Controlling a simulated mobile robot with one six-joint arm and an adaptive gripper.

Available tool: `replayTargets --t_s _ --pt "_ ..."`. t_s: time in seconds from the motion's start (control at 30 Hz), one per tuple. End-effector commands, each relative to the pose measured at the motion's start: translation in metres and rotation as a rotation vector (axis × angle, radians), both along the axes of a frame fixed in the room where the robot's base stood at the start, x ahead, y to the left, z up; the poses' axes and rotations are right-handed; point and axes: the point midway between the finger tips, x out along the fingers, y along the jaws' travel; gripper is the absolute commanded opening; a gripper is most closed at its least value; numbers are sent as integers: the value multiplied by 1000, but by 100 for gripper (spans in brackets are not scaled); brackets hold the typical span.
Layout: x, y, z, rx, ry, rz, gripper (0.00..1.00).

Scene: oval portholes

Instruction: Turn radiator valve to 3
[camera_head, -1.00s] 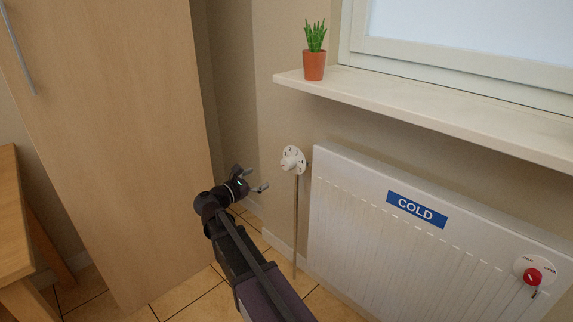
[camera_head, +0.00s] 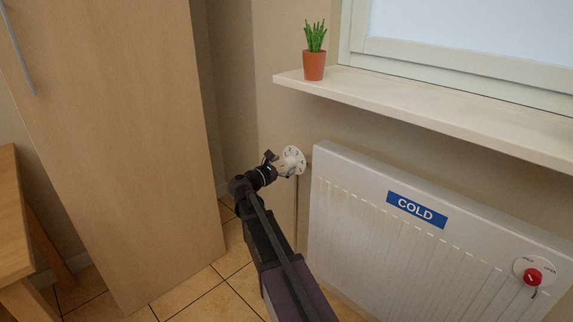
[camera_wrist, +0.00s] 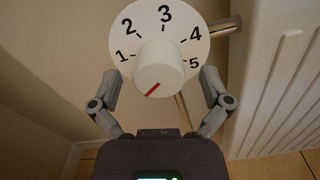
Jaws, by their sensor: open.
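The radiator valve shows in the wrist view as a white round dial (camera_wrist: 187,20) numbered 1 to 5, with a white knob (camera_wrist: 160,64) in front. A red line on the knob points to the lower left, below the 1. In the head view the valve (camera_head: 294,158) sits at the radiator's upper left corner. My gripper (camera_wrist: 158,82) is open, with one finger on each side of the knob. I cannot tell whether the fingers touch it. In the head view my gripper (camera_head: 279,165) is at the valve and partly covers it.
The white radiator (camera_head: 375,250) with a blue COLD label (camera_head: 416,209) stands right of the valve. A red knob (camera_head: 532,276) is on its right side. A windowsill (camera_head: 430,108) with a potted plant (camera_head: 314,65) juts out above. A wooden cabinet (camera_head: 110,130) stands left.

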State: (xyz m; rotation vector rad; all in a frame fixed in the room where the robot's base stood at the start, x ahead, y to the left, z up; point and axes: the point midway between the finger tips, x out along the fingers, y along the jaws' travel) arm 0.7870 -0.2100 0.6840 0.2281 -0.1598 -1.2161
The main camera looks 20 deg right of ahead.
Motion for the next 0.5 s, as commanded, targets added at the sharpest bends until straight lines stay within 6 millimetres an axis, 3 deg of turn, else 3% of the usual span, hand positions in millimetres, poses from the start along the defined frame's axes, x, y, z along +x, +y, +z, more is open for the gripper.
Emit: replayTargets --t_s 0.2,0.5 --pt "5 -13 0 0 0 0 98" --pt "5 -15 0 0 0 1 98"
